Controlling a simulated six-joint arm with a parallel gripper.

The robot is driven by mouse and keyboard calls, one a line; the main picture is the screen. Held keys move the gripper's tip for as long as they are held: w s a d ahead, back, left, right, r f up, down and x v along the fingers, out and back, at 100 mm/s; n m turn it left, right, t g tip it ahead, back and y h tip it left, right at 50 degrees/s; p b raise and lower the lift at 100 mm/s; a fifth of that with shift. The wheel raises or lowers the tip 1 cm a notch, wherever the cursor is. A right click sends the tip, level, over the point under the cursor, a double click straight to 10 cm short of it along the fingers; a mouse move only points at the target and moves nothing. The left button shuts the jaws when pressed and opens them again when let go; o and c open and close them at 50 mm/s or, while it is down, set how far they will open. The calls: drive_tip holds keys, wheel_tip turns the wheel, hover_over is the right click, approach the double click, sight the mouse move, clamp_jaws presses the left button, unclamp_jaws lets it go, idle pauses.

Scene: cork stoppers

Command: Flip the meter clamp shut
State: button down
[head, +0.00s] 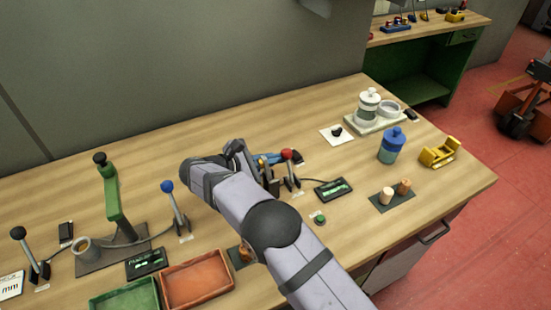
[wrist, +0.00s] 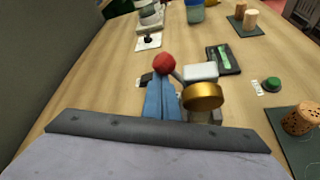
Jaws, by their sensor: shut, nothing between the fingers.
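A lever clamp with a red ball knob (head: 287,154) stands near the middle of the bench, with a cable running to a small black meter with a green display (head: 333,189). Its lever looks roughly upright. In the wrist view the red knob (wrist: 164,63) shows just beyond my fingertips, with a brass cylinder (wrist: 203,96) and a pale block to its right. My gripper (wrist: 162,88) has blue fingers, shut with nothing between them. In the head view the gripper (head: 276,158) is at the clamp, close to the knob; contact cannot be told.
Other levers have a blue knob (head: 167,186) and a black knob (head: 17,233). A green press (head: 113,205), an orange tray (head: 196,279) and a green tray (head: 124,297) are at left. A blue bottle (head: 391,147), corks (head: 387,195) and a yellow object (head: 440,152) are at right.

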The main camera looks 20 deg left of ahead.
drive_tip(key=p+v, duration=0.2)
drive_tip(key=v, duration=0.7)
drive_tip(key=shift+s, duration=0.4)
drive_tip(key=c, duration=1.5)
unclamp_jaws()
drive_tip(key=shift+a+r+p, duration=0.15)
drive_tip(key=shift+p, duration=0.2)
drive_tip(key=shift+o, duration=0.2)
drive_tip(key=s+d+r+m+g+y+p, duration=0.3)
drive_tip(key=s+g+y+p, duration=0.4)
drive_tip(key=p, duration=0.6)
drive_tip(key=w+d+f+m+g+b, duration=0.15)
drive_tip(key=d+m+b, duration=0.3)
drive_tip(key=d, duration=0.55)
drive_tip(key=w+d+f+m+g+b, duration=0.1)
drive_tip(key=d+f+m+b, duration=0.3)
drive_tip(key=d, duration=0.7)
drive_tip(key=s+d+f+m+g+b, duration=0.2)
drive_tip(key=s+d+m+b, duration=0.3)
drive_tip(key=s+d+m, duration=1)
wheel_tip(320, 180, up, 9)
drive_tip(key=n+t+p, duration=0.5)
drive_tip(key=p, duration=0.2)
hover_over(286, 151)
drive_tip(key=s, duration=0.2)
drive_tip(key=shift+s+a, duration=0.1)
drive_tip(key=shift+a, duration=0.05)
drive_tip(key=shift+p+x, duration=1.7)
drive_tip(key=shift+x, duration=2)
